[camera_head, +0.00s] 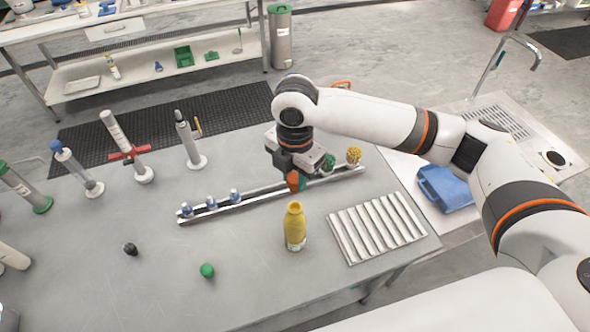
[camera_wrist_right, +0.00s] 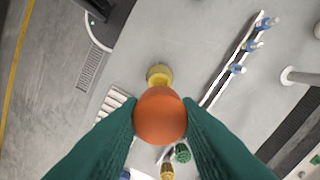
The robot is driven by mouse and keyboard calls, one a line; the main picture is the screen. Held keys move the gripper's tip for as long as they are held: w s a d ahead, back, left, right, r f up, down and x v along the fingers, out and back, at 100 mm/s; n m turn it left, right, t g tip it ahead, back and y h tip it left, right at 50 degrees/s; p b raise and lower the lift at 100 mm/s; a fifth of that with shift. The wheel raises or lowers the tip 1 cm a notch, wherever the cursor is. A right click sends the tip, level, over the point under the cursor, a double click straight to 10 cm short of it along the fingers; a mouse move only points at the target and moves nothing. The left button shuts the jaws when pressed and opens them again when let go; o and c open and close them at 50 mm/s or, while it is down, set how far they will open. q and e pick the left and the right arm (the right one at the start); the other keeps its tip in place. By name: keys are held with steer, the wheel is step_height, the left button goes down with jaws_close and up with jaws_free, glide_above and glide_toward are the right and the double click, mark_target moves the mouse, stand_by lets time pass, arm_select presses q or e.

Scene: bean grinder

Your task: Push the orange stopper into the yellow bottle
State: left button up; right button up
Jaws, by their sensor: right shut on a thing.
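The yellow bottle (camera_head: 295,229) stands upright on the grey table in the head view, its neck at the top. It also shows from above in the right wrist view (camera_wrist_right: 159,73). My right gripper (camera_head: 298,182) is shut on the orange stopper (camera_head: 294,180), whose round orange top fills the middle of the right wrist view (camera_wrist_right: 160,116) between the teal fingers. In the head view the stopper is just above and behind the bottle's mouth, apart from it in the picture. The stopper's lower part is hidden in the wrist view. My left gripper is not in view.
A metal rail (camera_head: 250,199) with blue-topped pieces and a green and a yellow piece lies behind the bottle. A ribbed white tray (camera_head: 375,228) is to its right. A green stopper (camera_head: 207,270) and a black one (camera_head: 130,249) lie front left. Cylinders stand at the back left.

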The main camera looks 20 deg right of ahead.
mark_target(295, 191)
steer(key=shift+r+p, duration=0.1)
steer(key=shift+p, duration=0.65)
steer(key=shift+f+b, duration=0.45)
steer(key=shift+f, duration=0.15)
steer(key=shift+f+b, duration=0.95)
steer(key=shift+f, duration=1.5)
steer(key=shift+p, duration=0.55)
steer(key=shift+p, duration=0.5)
